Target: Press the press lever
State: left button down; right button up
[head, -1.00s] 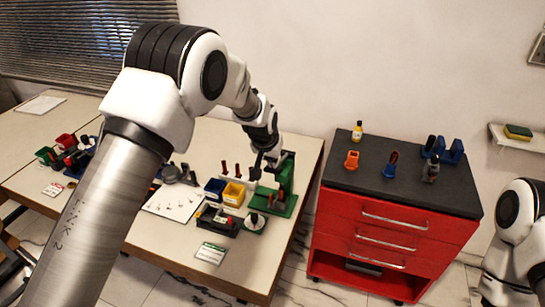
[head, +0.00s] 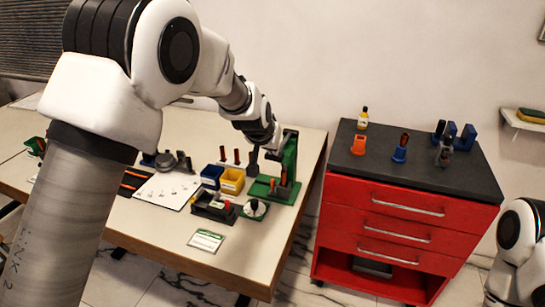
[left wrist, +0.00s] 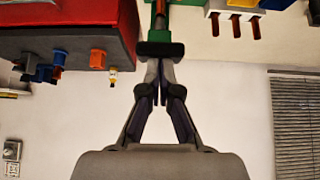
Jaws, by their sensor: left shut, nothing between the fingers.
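The green press (head: 289,155) stands upright on a green base (head: 262,189) near the right end of the light table. A reddish-brown rod-like part (head: 283,178) shows low at the press; I cannot tell for sure whether it is the lever. My left gripper (head: 272,153) is beside the press, above its base. In the left wrist view, my left gripper (left wrist: 160,50) is shut and empty. A reddish-brown upright part (left wrist: 159,7) shows just beyond its dark fingertips; contact cannot be told. My right gripper is out of view.
Yellow (head: 232,181) and blue (head: 211,175) bins, a black tray (head: 212,210) and a white card (head: 205,240) lie left of the press. A red drawer cabinet (head: 400,225) with small holders stands to the right, across a floor gap.

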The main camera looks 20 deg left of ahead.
pick_arm(q)
notch_tip(320, 180, down, 6)
jog(key=s+b, duration=0.1)
jog(key=b, duration=0.3)
jog(key=shift+b, duration=0.4)
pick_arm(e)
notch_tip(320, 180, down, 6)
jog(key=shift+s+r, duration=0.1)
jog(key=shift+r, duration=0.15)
pick_arm(q)
jog(key=shift+s+f, duration=0.1)
jog(key=shift+s, duration=0.1)
notch_tip(320, 180, up, 6)
jog(key=p, duration=0.5)
jog(key=shift+s+f, duration=0.15)
jog(key=shift+f, duration=0.1)
jog(key=s+r+b, duration=0.3)
jog(key=s+r, duration=0.2)
jog(key=s, duration=0.3)
jog(key=shift+s+a+b, duration=0.15)
jog(key=shift+s+b, duration=0.1)
jog(key=shift+b, duration=0.05)
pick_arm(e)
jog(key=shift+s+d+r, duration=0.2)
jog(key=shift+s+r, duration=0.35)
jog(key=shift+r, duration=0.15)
